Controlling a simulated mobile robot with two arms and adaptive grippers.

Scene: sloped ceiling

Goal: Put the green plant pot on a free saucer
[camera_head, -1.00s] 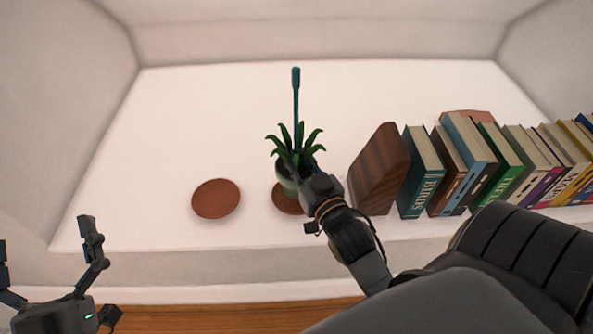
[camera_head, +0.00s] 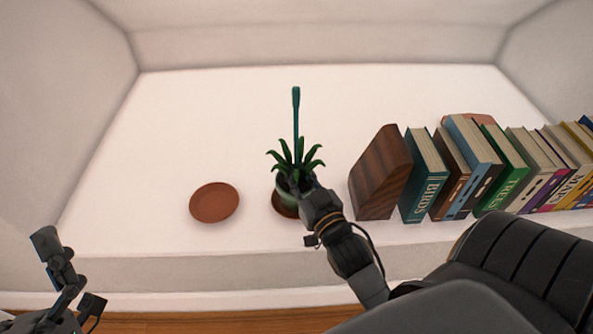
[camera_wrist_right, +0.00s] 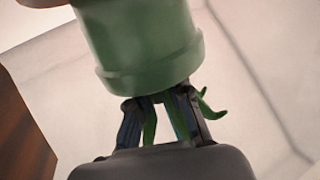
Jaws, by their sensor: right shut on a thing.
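The green plant pot (camera_head: 287,194) holds a spiky green plant, from or behind which a thin teal rod rises. It stands upright over a terracotta saucer (camera_head: 283,211); I cannot tell whether it touches the saucer. My right gripper (camera_head: 298,188) is shut on the pot from the front right. A second terracotta saucer (camera_head: 214,203) lies empty to the left. My left gripper (camera_head: 58,262) is at the lower left, partly out of frame, its visible finger splayed outward.
A dark wooden bookend (camera_head: 380,175) and a row of books (camera_head: 425,182) stand right of the pot. A reddish object (camera_head: 470,119) shows partly behind the books. The white surface (camera_head: 180,120) is clear at the left and back; its front edge runs below the saucers.

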